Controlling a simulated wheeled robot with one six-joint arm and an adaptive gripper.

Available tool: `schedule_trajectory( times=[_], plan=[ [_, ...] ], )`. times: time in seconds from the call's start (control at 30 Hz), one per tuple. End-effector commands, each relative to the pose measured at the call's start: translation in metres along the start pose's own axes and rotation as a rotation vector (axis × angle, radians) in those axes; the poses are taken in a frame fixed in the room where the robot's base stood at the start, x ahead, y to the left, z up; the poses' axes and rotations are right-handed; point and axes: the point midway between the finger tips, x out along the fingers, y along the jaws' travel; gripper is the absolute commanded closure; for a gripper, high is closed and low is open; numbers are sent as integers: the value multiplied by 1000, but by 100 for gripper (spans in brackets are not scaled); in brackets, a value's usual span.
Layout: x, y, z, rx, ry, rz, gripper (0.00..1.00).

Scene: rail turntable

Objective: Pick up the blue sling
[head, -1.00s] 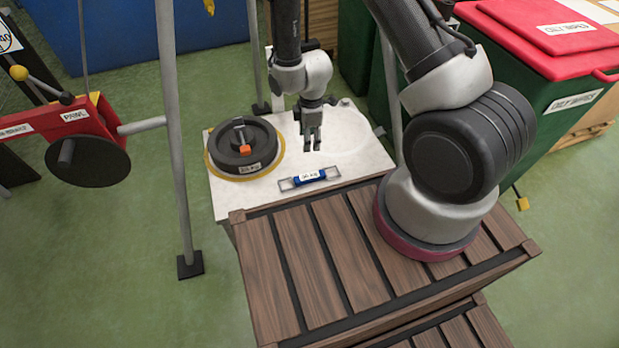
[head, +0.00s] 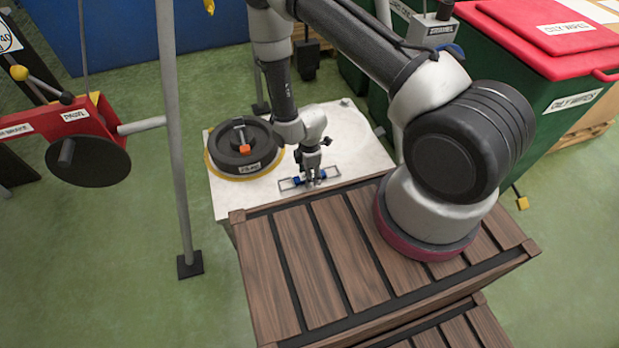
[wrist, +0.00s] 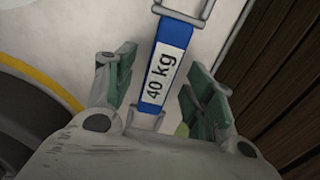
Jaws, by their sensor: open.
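The blue sling (head: 297,181) lies on the white tabletop, a short blue band with a metal loop at each end. In the wrist view the sling (wrist: 178,38) carries a white "40 kg" label and runs between my two fingers. My gripper (head: 311,178) is directly over the sling and partly hides it in the head view. In the wrist view my gripper (wrist: 160,88) is open, with one finger on each side of the blue band and a gap to both sides. The sling's near end is partly hidden by the gripper body.
A dark round weight (head: 240,150) with an orange-tipped clamp sits inside a yellow ring, left of the sling on the white table (head: 228,198). The slatted brown crate (head: 330,265) stands close in front. A grey post (head: 172,130) rises at the left.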

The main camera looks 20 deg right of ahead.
Motion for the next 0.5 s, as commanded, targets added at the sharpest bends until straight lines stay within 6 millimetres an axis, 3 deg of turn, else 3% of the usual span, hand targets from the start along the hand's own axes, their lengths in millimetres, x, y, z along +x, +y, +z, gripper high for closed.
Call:
schedule_trajectory(
  times=[0.1, 0.4, 0.5],
  plan=[
    [0, 0, 0, 0, 0, 0, 48],
    [0, 0, 0, 0, 0, 0, 100],
    [-1, 0, 0, 0, 0, 0, 100]
  ],
)
